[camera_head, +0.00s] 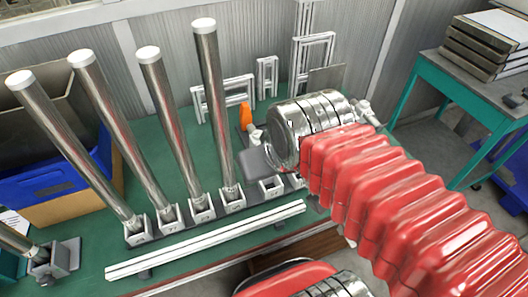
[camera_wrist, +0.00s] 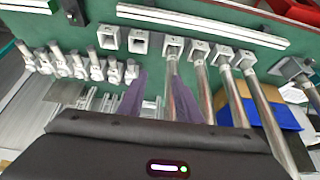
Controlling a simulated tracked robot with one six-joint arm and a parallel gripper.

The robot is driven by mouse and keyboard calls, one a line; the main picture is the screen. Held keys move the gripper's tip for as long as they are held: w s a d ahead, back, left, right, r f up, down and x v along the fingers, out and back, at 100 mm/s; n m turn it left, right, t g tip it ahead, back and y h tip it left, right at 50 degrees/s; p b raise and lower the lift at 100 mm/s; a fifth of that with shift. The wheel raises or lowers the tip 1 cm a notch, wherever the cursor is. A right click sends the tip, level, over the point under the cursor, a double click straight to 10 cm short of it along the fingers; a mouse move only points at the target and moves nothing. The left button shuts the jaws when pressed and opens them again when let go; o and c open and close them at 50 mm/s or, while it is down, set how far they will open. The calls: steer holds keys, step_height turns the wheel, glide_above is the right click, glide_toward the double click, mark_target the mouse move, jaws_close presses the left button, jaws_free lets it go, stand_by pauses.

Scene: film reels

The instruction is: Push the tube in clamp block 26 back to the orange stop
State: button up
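Four shiny tubes with white caps stand leaning in a row of metal clamp blocks in the head view. The rightmost tube (camera_head: 212,95) sits in its clamp block (camera_head: 232,201), and shows in the wrist view (camera_wrist: 171,88) with its block (camera_wrist: 173,44). The block numbers are too small to read, so I cannot tell which is 26. An orange piece (camera_head: 246,116) stands behind the row; I cannot tell if it is the stop. My gripper (camera_wrist: 159,76) is open, its purple-grey fingers apart with that tube between them, nearer the right finger; contact is unclear. The arm hides most of it in the head view.
Empty clamp blocks (camera_head: 272,187) follow to the right of the row. A white rail (camera_head: 205,241) lies in front. A blue bin (camera_head: 60,185) and another tube in a block (camera_head: 50,260) are at left. Several metal fittings (camera_wrist: 78,63) stand left in the wrist view.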

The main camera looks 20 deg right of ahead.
mark_target(259, 143)
steer(key=shift+o, duration=0.2)
steer(key=shift+d, duration=0.15)
steer(key=shift+o, duration=1.3)
steer(key=shift+w+d+f, duration=0.15)
steer(key=shift+w, duration=0.4)
steer(key=w+d+f, duration=0.5)
steer(key=w+f, duration=0.1)
steer(key=w, duration=0.2)
steer(key=w+d+f+g, duration=0.1)
steer(key=w+d+f, duration=0.4)
steer(key=w, duration=0.3)
steer(key=shift+w+d+f, duration=0.2)
steer(key=shift+d+f, duration=0.05)
steer(key=shift+f, duration=0.55)
steer(key=shift+x, duration=6.95)
steer(key=shift+c, duration=0.3)
jaws_close()
